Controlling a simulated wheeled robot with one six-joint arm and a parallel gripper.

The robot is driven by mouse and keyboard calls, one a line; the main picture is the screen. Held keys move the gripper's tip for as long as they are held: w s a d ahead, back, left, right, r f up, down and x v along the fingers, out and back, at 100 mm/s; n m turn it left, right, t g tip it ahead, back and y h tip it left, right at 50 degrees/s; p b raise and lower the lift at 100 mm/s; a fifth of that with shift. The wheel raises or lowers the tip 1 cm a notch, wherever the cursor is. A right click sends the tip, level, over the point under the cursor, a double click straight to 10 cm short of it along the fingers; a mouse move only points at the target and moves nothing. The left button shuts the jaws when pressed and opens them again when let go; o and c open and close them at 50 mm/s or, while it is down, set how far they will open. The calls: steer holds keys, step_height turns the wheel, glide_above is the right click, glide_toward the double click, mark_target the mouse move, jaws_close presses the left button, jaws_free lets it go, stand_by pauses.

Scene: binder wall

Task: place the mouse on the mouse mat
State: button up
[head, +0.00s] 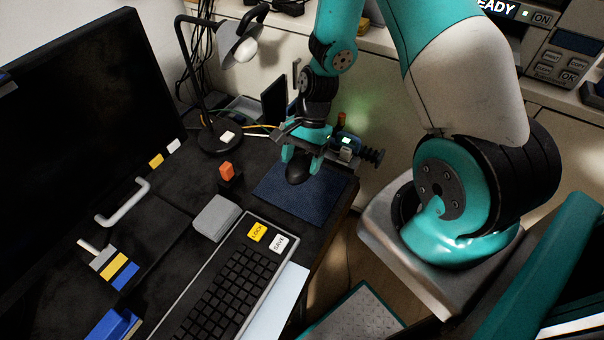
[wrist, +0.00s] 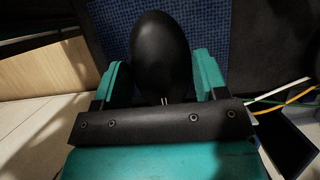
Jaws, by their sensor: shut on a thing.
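The black mouse (wrist: 160,50) is between the two teal fingers of my gripper (wrist: 160,80), which is shut on it. In the head view the mouse (head: 297,174) shows dark below my gripper (head: 300,160), over the blue mouse mat (head: 318,198). The blue woven mat (wrist: 110,22) also shows behind the mouse in the wrist view. I cannot tell whether the mouse touches the mat or hangs just above it.
A keyboard (head: 232,290) with yellow and white keys lies front left of the mat. A grey block (head: 215,217) and an orange-topped item (head: 227,171) stand left of it. A desk lamp (head: 220,137) stands behind. The desk edge runs close along the mat's right side.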

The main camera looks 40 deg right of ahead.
mark_target(300, 188)
steer(key=shift+f, duration=3.1)
steer(key=shift+f, duration=0.15)
steer(key=o, duration=0.9)
steer(key=shift+o, duration=0.2)
